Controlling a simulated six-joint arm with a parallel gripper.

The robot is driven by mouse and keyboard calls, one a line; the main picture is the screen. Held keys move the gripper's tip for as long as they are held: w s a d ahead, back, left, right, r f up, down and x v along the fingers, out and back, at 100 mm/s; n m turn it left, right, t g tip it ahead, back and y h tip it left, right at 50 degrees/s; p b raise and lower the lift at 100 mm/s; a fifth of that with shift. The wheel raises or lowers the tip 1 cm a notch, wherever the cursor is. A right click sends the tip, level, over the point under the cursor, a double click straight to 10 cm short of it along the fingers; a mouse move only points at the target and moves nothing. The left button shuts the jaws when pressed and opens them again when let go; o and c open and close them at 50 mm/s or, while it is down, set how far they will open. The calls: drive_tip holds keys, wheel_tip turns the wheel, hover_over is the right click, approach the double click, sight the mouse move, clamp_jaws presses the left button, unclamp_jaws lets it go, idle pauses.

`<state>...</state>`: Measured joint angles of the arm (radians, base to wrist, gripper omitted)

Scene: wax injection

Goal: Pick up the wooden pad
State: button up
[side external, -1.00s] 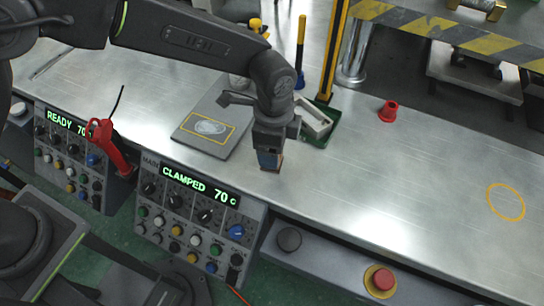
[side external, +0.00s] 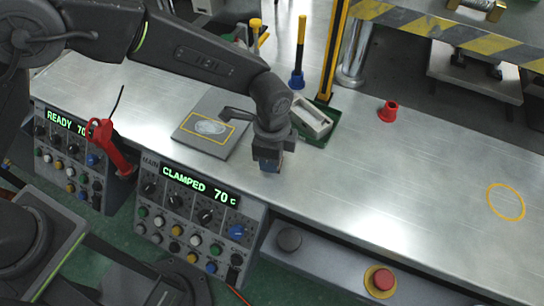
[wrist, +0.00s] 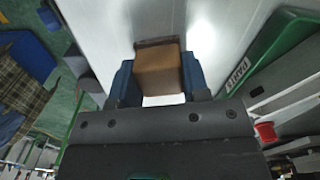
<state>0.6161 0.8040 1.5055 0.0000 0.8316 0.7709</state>
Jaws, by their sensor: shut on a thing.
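The wooden pad (wrist: 158,75) is a brown block in the wrist view. It sits between the two blue fingers of my gripper (wrist: 157,84), which are shut on its sides. In the side external view my gripper (side external: 270,165) points down at the front edge of the metal bench, right of the grey plate. The pad is mostly hidden there by the fingers. I cannot tell whether the pad still touches the bench.
The grey plate (side external: 187,137) with a yellow outline lies left of my gripper. A green tray (side external: 325,138) stands close behind, beside a yellow post (side external: 335,50). A red part (side external: 389,111) and a yellow ring (side external: 506,202) are farther right.

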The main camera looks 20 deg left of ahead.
drive_tip(key=shift+c, duration=1.2)
drive_tip(key=shift+r, duration=0.1)
drive_tip(key=shift+r, duration=0.55)
wheel_tip(320, 180, up, 3)
drive_tip(key=shift+f, duration=0.1)
drive_tip(key=w+a+r, duration=0.2)
drive_tip(key=a+r, duration=0.5)
drive_tip(key=a, duration=0.4)
drive_tip(key=shift+a, duration=0.25)
drive_tip(key=o, duration=0.3)
drive_tip(key=c, duration=0.6)
